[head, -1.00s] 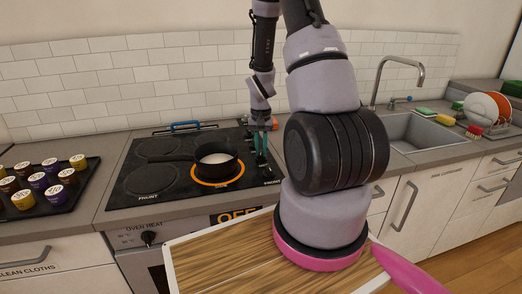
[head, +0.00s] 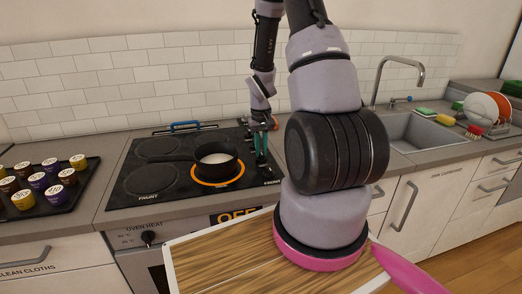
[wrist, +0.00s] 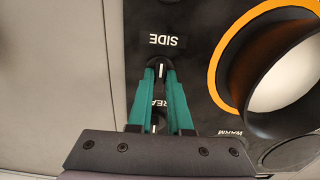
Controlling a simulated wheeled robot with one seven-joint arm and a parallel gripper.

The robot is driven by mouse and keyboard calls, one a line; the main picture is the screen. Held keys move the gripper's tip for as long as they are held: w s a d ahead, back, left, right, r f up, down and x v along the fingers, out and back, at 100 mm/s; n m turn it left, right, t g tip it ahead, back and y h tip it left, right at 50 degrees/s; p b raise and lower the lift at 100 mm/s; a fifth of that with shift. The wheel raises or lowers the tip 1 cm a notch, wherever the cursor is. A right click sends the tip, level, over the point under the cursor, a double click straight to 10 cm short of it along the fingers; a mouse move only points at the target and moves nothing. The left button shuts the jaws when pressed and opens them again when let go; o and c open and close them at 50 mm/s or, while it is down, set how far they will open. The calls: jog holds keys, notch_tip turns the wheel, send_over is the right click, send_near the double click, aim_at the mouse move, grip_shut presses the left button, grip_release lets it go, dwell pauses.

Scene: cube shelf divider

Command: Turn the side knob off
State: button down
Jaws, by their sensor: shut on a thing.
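The side knob (wrist: 160,69) is a small dark knob with a white line, beside the upside-down SIDE label on the black cooktop (head: 136,181). In the wrist view its white line runs nearly up and down. My gripper (wrist: 160,74), with teal fingers, is shut on this knob, one finger at each side. In the head view my gripper (head: 261,142) is at the right edge of the cooktop, where the knob is too small to make out. A second knob (wrist: 156,119) with a REAR label is partly hidden between my fingers.
A dark pot (head: 214,162) with white contents stands on a burner with a glowing orange ring (head: 219,182), close left of my gripper. A tray (head: 75,203) of several cups is at left. A sink (head: 410,133) is at right. A wooden board (head: 215,258) is in front.

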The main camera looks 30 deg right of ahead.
jog(key=c, duration=0.8)
grip_release()
jog(key=shift+c, duration=0.2)
notch_tip(320, 180, up, 11)
notch_tip(320, 180, up, 17)
jog(key=m+t, duration=0.1)
jog(key=t, duration=0.3)
send_over(261, 152)
jog(key=s+a, duration=0.6)
jog(key=s+a+r+t+y, duration=0.1)
jog(key=s+a+r, duration=0.2)
jog(key=s+r, duration=0.2)
jog(key=s+a+r+m+t+y, duration=0.1)
jog(key=s+a+r+t, duration=0.1)
jog(key=s, duration=0.4)
notch_tip(261, 152, up, 3)
jog(key=shift+s+a+f, duration=0.1)
jog(key=shift+s+a, duration=0.2)
jog(key=shift+a, duration=0.4)
